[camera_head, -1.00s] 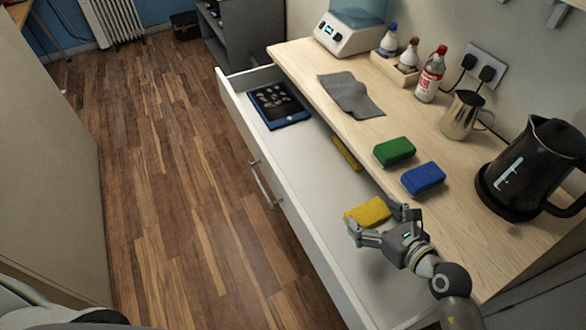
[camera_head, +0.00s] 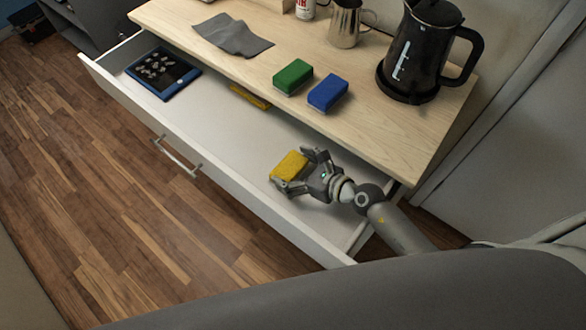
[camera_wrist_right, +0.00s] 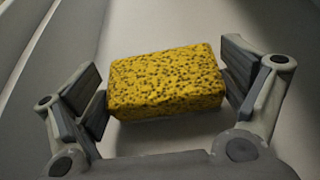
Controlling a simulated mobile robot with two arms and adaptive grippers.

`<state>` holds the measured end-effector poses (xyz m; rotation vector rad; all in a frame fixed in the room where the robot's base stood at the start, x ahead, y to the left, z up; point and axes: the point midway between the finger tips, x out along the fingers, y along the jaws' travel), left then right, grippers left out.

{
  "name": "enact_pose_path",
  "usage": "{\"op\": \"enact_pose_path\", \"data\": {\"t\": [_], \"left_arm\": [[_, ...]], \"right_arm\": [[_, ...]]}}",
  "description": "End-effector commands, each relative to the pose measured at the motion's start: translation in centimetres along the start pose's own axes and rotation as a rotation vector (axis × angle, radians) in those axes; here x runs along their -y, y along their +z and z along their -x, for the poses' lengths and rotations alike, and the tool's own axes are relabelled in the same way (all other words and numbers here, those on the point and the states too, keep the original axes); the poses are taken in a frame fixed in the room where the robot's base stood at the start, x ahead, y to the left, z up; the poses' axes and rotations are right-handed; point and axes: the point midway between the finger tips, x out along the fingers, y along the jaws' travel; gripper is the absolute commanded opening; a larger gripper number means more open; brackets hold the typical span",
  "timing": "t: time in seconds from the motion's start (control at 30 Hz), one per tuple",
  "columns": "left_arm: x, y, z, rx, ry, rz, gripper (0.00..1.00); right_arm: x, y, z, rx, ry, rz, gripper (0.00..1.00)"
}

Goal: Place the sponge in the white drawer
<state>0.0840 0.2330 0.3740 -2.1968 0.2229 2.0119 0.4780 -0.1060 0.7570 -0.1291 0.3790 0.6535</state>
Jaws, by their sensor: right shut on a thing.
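My right gripper (camera_head: 300,176) is shut on a yellow sponge (camera_head: 289,166), over the near end of the open white drawer (camera_head: 225,125). In the right wrist view the sponge (camera_wrist_right: 166,82) sits between the two fingers, with the pale drawer floor behind it. I cannot tell whether the sponge touches the drawer floor. A second yellow sponge (camera_head: 250,96) lies in the drawer, partly under the counter edge. A green sponge (camera_head: 293,76) and a blue sponge (camera_head: 327,92) lie on the wooden counter. My left gripper is not in view.
A blue-framed tablet-like item (camera_head: 162,73) lies at the drawer's far end. On the counter (camera_head: 400,135) stand a black kettle (camera_head: 425,50) and a steel pitcher (camera_head: 345,22), with a grey cloth (camera_head: 232,35) lying farther left. The drawer's middle is clear.

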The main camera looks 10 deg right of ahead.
Motion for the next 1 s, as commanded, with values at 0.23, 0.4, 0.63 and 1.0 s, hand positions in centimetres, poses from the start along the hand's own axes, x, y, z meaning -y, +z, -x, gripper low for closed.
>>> {"op": "enact_pose_path", "data": {"t": [0.23, 0.4, 0.63, 1.0], "left_arm": [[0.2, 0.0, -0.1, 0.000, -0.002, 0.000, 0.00], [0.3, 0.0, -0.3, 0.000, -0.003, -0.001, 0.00], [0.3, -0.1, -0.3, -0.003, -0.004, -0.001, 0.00], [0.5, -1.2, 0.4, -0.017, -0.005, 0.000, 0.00]], "right_arm": [[0.0, 0.0, -0.1, 0.002, 0.000, 0.000, 0.75], [0.0, -0.3, -0.2, 0.002, 0.000, 0.001, 0.97], [0.0, -0.3, -0.2, 0.002, 0.000, 0.000, 1.00], [1.1, 0.7, 0.3, 0.001, -0.001, 0.004, 1.00]]}}
